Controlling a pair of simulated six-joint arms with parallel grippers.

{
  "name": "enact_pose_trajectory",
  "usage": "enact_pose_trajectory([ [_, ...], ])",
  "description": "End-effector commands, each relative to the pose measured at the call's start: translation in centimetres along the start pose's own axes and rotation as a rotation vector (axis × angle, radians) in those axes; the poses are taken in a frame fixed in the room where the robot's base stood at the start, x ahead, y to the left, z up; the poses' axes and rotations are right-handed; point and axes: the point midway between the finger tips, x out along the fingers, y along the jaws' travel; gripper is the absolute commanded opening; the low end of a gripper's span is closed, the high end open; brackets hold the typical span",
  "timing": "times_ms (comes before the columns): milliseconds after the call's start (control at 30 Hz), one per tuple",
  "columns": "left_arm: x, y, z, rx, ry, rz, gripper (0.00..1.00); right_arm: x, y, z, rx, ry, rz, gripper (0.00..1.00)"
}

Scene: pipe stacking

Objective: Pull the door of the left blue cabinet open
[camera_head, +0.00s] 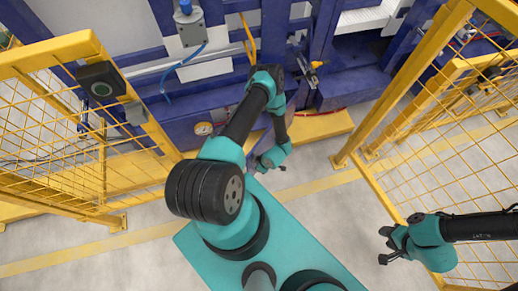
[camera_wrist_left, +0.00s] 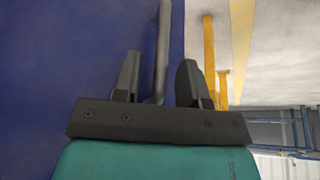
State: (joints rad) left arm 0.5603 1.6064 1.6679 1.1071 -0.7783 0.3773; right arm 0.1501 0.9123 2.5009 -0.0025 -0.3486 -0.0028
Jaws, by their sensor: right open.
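A blue cabinet door (camera_wrist_left: 60,70) fills the left side of the left wrist view. A grey bar handle (camera_wrist_left: 163,45) runs along its edge. My left gripper (camera_wrist_left: 158,72) has its two dark fingers spread, with the bar passing between them and a visible gap on the right side. My right gripper (camera_head: 384,245) is open and empty above the floor at the right, far from the cabinet.
Yellow mesh fences (camera_head: 60,140) stand at the left and right (camera_head: 440,120). A yellow step (camera_head: 325,126) runs along the base of the blue machinery. Grey floor (camera_head: 330,205) between the arms is clear.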

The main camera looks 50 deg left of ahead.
Motion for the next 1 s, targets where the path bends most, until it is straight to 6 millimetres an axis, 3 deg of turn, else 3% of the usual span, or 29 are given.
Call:
enact_pose_trajectory([
  [400, 0.97, 0.0, -0.03, 0.0, 0.0, 0.0, 0.39, 0.0, 0.0, 0.0, 0.0, 0.0, 0.0, 0.43],
  [800, 0.94, -0.03, -0.02, 0.0, 0.0, -0.001, 0.02, 0.0, 0.0, 0.0, 0.0, 0.0, 0.0, 0.43],
  [1000, 0.94, -0.09, -0.02, 0.0, 0.0, -0.002, 0.0, 0.0, 0.0, 0.0, 0.0, 0.0, 0.0, 0.43],
])
